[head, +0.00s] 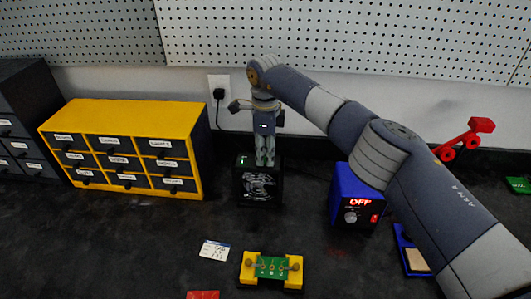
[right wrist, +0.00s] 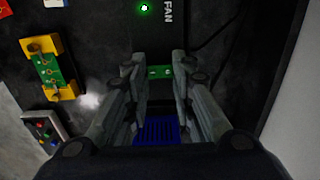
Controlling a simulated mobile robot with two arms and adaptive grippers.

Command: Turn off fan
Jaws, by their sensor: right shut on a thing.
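The fan (head: 258,190) is a black box with a round grille on its front, standing on the dark bench. Its top shows the word FAN (right wrist: 168,12) and a lit green light (right wrist: 144,8) in the right wrist view. My right gripper (head: 265,162) points straight down onto the top of the fan, beside the light. In the right wrist view its fingers (right wrist: 160,73) are on either side of a small green piece (right wrist: 160,72), shut on it. The fingers hide part of the fan's top. My left gripper is not in view.
A yellow drawer cabinet (head: 204,150) stands left of the fan. A blue power supply (head: 343,200) reading OFF stands to the right under my arm. A yellow fixture with a green board (head: 271,267) lies in front. A wall outlet (head: 219,90) is behind.

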